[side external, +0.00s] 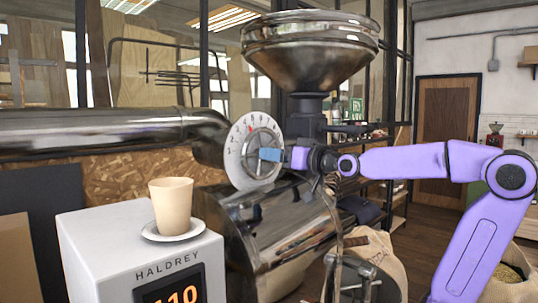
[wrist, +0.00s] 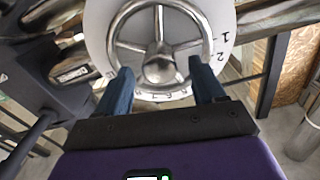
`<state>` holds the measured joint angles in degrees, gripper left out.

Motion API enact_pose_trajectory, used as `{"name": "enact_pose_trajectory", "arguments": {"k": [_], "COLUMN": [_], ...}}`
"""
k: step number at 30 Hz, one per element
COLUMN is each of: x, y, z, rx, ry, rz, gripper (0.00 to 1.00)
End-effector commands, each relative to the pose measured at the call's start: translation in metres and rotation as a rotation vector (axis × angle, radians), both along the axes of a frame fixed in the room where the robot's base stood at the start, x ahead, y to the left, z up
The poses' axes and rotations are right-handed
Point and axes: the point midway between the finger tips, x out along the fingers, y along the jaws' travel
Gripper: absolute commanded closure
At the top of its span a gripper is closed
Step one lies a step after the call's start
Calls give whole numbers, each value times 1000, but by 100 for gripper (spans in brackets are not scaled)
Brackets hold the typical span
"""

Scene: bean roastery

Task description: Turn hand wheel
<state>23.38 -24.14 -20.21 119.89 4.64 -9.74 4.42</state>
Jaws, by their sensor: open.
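The hand wheel (side external: 247,152) is a chrome ring with spokes, set in front of a round white numbered dial (side external: 233,160) on the roasting machine. In the wrist view the wheel (wrist: 160,69) faces me, with three spokes meeting at a round hub; one spoke points up. My gripper (side external: 264,154) has blue fingers and reaches the wheel from the right in the side view. In the wrist view my gripper (wrist: 161,66) is open, one finger on each side of the hub. I cannot tell whether the fingers touch the wheel. The fingers hide part of the lower rim.
A large metal hopper (side external: 309,50) stands above and behind the wheel. A thick metal pipe (side external: 95,131) runs left from the dial. A white scale (side external: 100,245) with a tan cup (side external: 171,203) on a saucer (side external: 173,231) stands in front. The metal drum (side external: 270,225) lies below.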

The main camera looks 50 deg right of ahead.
Motion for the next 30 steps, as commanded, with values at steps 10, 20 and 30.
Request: {"name": "enact_pose_trajectory", "arguments": {"k": [10,20,30], "x": [34,38,37], "y": [0,0,0], "z": [0,0,0], "rx": [0,0,0], "ry": [1,0,-1], "rz": [0,0,0], "gripper": [31,31,100]}}
